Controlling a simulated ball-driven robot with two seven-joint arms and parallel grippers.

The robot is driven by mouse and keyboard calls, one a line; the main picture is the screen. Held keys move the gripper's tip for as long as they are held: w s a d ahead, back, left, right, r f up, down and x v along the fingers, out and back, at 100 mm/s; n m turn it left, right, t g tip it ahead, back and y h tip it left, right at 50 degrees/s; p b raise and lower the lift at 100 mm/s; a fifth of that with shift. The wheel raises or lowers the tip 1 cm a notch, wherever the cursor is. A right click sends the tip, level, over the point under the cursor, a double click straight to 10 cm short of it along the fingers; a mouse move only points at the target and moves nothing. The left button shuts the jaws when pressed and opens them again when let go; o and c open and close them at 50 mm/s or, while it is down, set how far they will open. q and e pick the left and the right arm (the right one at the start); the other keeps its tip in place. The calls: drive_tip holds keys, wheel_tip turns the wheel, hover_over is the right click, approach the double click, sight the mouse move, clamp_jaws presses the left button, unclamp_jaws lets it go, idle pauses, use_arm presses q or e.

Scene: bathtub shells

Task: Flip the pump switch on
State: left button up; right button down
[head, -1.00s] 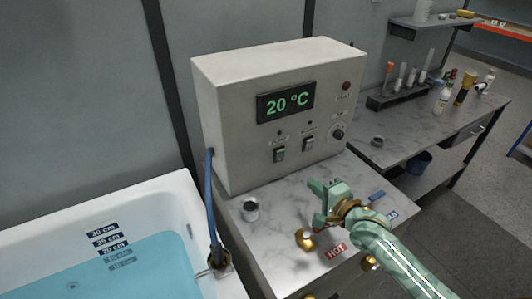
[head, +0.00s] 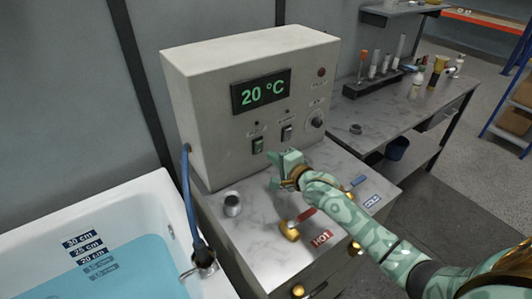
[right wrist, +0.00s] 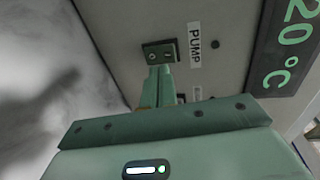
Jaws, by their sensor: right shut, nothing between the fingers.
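The grey control box (head: 205,125) has two rocker switches on its front. The left one, the pump switch (head: 258,146), shows in the right wrist view (right wrist: 152,54) beside the PUMP label (right wrist: 195,45). The other switch (head: 287,132) is mostly hidden behind the gripper in the right wrist view. My right gripper (head: 281,164) is shut and empty, just below the switches. In the right wrist view its fingertips (right wrist: 159,74) are right beside the pump switch; I cannot tell whether they touch. The small lamp (head: 257,123) above the pump switch looks dark. My left gripper is not in view.
A metal cup (head: 232,204) and the HOT lever (head: 297,224) stand on the marble top below. The bathtub (head: 153,195) with blue water is at left. A knob (head: 317,119) sits right of the switches.

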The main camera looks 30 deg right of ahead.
sight(260, 145)
drive_tip(key=shift+w+a+r+b, duration=0.15)
drive_tip(key=shift+w, duration=0.85)
drive_tip(key=shift+w+a+r+b, duration=0.1)
drive_tip(key=shift+w+a+b, duration=0.05)
drive_tip(key=shift+w, duration=0.8)
